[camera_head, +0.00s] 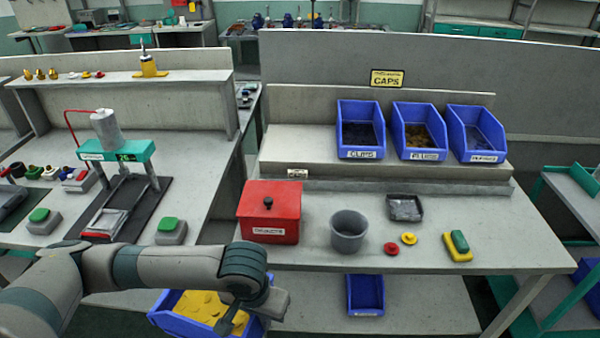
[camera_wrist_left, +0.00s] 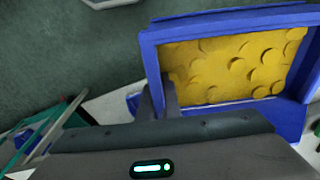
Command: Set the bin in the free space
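The blue bin filled with yellow caps (camera_head: 165,322) is at the bottom of the head view, in front of the bench and below its top. In the left wrist view the bin (camera_wrist_left: 230,18) is close, with green floor behind it. My left gripper (camera_head: 232,322) reaches down to the bin's edge; in the wrist view its fingers (camera_wrist_left: 160,98) straddle a wall and look shut on it. On the raised shelf (camera_head: 305,148), a bare space lies left of three blue bins, above a small white label (camera_head: 297,173). My right gripper is not in view.
The three shelf bins, left (camera_head: 360,140), middle (camera_head: 420,142) and right (camera_head: 477,145), stand in a row. A red lidded box (camera_head: 270,218), grey cup (camera_head: 349,232), black tray (camera_head: 405,208) and small parts occupy the benchtop. Another blue bin (camera_head: 366,297) sits below.

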